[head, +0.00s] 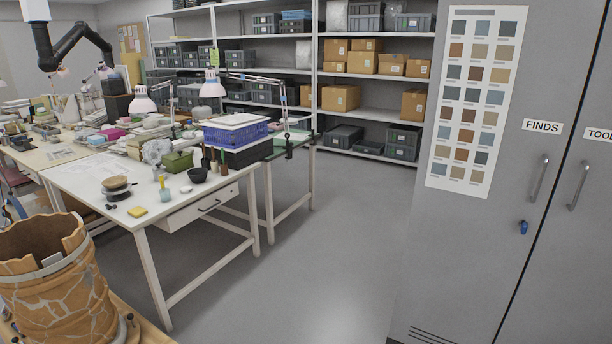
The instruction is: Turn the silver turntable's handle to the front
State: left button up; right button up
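No silver turntable with a handle can be made out in the head view. A large brown pot (50,285) with a jagged rim and pale joint lines stands at the lower left, cut off by the frame edge. A grey band (48,268) runs around its upper part. What the pot stands on is mostly hidden; a strip of wooden surface (143,330) shows beside it. A small round stand-like object (117,187), brown and dark, sits on the white table; I cannot tell whether it turns. Neither of my grippers is in view.
The white table (88,184) holds a yellow sponge (137,212), a dark bowl (197,175) and a green box (178,161). Grey cabinets (470,250) stand at the right. Shelves with boxes line the back. The grey floor (310,250) between is clear.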

aim_at(106, 193)
jog(key=i+l+z, duration=0.2)
jog(key=i, duration=0.35)
jog(key=i+l+z, duration=0.25)
jog(key=i, duration=0.3)
jog(key=i+j+u, duration=0.15)
jog(key=i+u, duration=0.7)
jog(key=i+l+u, duration=0.15)
jog(key=i+u, duration=0.3)
jog(key=i+l+u, duration=0.45)
jog(key=i+j, duration=0.05)
jog(key=j, duration=0.05)
